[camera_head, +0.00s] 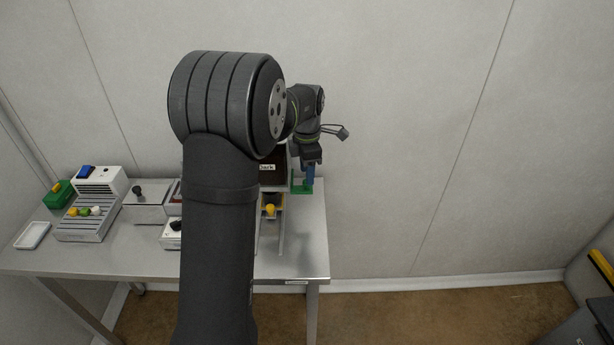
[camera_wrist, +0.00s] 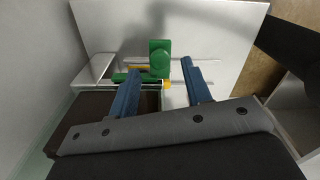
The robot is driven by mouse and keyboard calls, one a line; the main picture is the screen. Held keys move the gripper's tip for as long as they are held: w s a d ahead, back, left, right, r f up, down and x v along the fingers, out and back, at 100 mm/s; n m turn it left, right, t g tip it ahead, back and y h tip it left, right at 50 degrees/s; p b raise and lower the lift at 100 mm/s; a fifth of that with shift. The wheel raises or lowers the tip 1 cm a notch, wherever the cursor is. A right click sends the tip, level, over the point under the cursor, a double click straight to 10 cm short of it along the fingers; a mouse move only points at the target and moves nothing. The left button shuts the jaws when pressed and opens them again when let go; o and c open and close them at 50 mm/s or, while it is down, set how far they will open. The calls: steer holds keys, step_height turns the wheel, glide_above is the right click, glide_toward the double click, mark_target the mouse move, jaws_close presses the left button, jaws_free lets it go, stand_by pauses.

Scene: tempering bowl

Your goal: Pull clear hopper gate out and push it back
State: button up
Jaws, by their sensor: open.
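The hopper (camera_head: 272,167) is a dark box with a label ending in "ark", partly hidden behind my arm in the head view. Its dark brown top fills the lower left of the wrist view (camera_wrist: 82,112). A green piece with a rounded knob, seemingly the gate's handle (camera_wrist: 160,57), stands beside the hopper; it also shows in the head view (camera_head: 299,188). My gripper (camera_wrist: 161,68) is open, with its blue fingers either side of the line to the green piece. It also shows at the table's right end (camera_head: 309,181). I cannot tell whether the fingers touch the green piece.
A yellow ball (camera_head: 270,210) sits below the hopper. To the left are a grey stepped rack (camera_head: 88,222) with coloured balls, a white box (camera_head: 102,180), a green box (camera_head: 59,195) and a white tray (camera_head: 33,235). The table's right edge (camera_head: 327,240) is near.

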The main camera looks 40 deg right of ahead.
steer(key=shift+f, duration=1.25)
jaws_close()
steer(key=shift+s+a, duration=1.55)
steer(key=shift+s, duration=0.05)
jaws_free()
